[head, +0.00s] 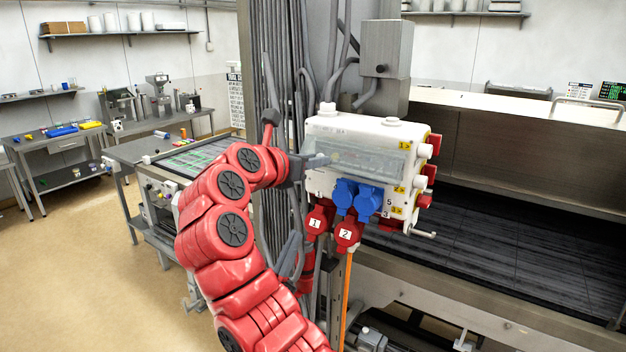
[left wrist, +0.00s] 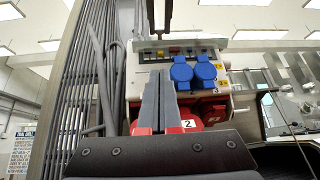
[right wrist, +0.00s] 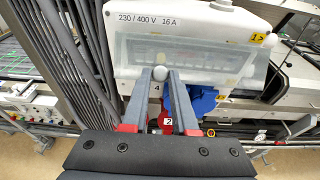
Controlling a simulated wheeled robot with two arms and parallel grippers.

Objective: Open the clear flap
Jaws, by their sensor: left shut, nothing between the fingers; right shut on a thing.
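The clear flap (head: 372,160) is on the front of a white electrical box (head: 350,126), above two blue sockets (head: 356,198). My right gripper (head: 312,163) is at the flap's left end. My left gripper (head: 293,248) is lower, below the box's left side. In the left wrist view its fingers (left wrist: 159,88) are together and empty.
Red plugs (head: 347,232) hang under the box, with an orange cable (head: 346,300) running down. Grey pipes (left wrist: 85,75) run vertically left of the box. A grey box (head: 386,48) is above it. A dark conveyor bed (head: 530,240) lies to the right.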

